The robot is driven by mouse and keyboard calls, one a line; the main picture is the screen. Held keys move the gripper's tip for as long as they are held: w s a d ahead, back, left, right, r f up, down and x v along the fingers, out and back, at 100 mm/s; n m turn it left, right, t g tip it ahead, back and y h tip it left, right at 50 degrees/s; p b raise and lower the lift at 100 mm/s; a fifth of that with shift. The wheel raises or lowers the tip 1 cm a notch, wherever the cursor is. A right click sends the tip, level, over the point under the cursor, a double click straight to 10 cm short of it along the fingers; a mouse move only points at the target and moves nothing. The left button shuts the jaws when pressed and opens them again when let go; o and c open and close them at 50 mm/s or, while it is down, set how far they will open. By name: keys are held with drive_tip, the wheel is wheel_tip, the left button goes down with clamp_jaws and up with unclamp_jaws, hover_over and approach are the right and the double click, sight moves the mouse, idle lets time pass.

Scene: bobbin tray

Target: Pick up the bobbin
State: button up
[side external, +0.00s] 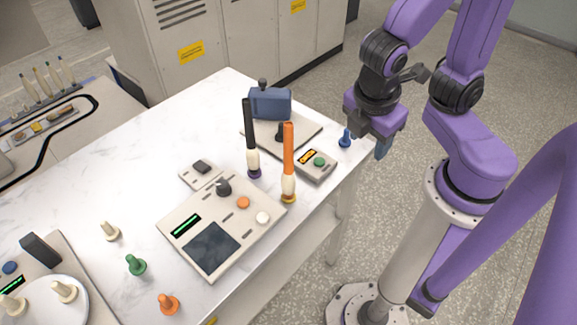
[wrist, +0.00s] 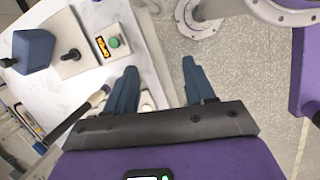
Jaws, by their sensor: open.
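Several small peg-shaped pieces that look like bobbins stand on the white table; I cannot tell which one is meant. In the wrist view my gripper (wrist: 160,84) is open and empty, and I cannot make out the blue piece there.
Tall black (side external: 250,125) and orange (side external: 288,150) handles rise beside a control panel (side external: 180,222). A round white plate (side external: 50,308) holds cream pieces at front left.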

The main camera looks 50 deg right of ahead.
drive_tip(key=w+a+f+n+t+h, duration=0.3)
drive_tip(key=a+n+t+h, duration=0.1)
drive_tip(key=a+n, duration=0.2)
drive_tip(key=n+t+h, duration=0.1)
drive_tip(key=n+t, duration=0.5)
approach(289, 168)
drive_tip(key=x, duration=0.8)
drive_tip(key=shift+a+f, duration=0.15)
drive_tip(key=shift+x, duration=2.55)
drive_tip(key=shift+s+r, duration=0.1)
drive_tip(key=shift+r, duration=0.1)
clamp_jaws()
